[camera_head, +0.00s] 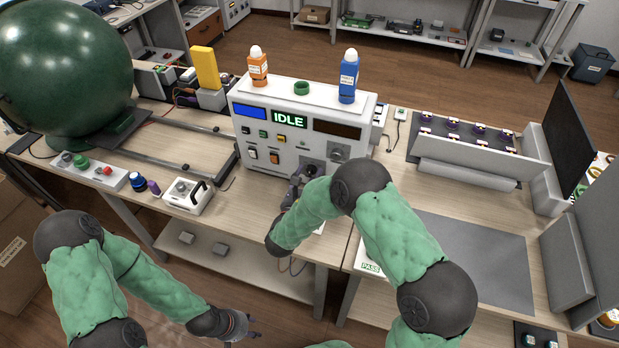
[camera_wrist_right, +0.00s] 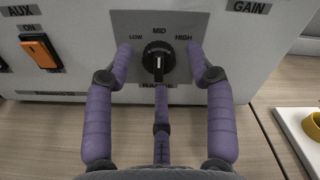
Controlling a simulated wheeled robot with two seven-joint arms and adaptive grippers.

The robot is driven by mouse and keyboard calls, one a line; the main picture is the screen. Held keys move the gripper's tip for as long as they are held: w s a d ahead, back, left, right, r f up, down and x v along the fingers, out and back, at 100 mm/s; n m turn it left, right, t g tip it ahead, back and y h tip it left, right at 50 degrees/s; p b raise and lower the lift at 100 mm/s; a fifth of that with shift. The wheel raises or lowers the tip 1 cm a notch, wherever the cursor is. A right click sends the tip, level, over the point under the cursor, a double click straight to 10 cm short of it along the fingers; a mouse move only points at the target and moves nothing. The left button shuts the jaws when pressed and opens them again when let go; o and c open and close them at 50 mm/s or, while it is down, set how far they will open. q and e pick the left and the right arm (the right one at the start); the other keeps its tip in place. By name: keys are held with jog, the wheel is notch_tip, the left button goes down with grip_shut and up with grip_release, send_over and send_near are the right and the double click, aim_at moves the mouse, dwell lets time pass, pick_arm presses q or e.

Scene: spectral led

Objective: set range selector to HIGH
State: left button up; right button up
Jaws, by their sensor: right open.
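The range selector (camera_wrist_right: 158,62) is a round black knob with a white line, on a grey plate marked LOW, MID and HIGH in the right wrist view. Its line stands upright, in line with MID above; HIGH is to the upper right. My right gripper (camera_wrist_right: 160,70) is open, with purple fingers left and right of the knob and one below it. I see no grip on the knob. In the head view my right gripper (camera_head: 299,184) is at the lower front of the white instrument box (camera_head: 261,137), whose screen reads IDLE. My left gripper (camera_head: 250,326) hangs low, away from the box; its jaw opening is unclear.
An orange AUX switch (camera_wrist_right: 39,52) is left of the selector, and a GAIN label is at the upper right. Orange (camera_head: 257,68) and blue (camera_head: 348,78) bottles stand on the box. A small white device (camera_head: 187,194) sits left on the bench. A grey mat (camera_head: 470,255) lies right.

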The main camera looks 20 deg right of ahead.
jog(key=shift+w+d, duration=0.2)
jog(key=shift+w, duration=0.05)
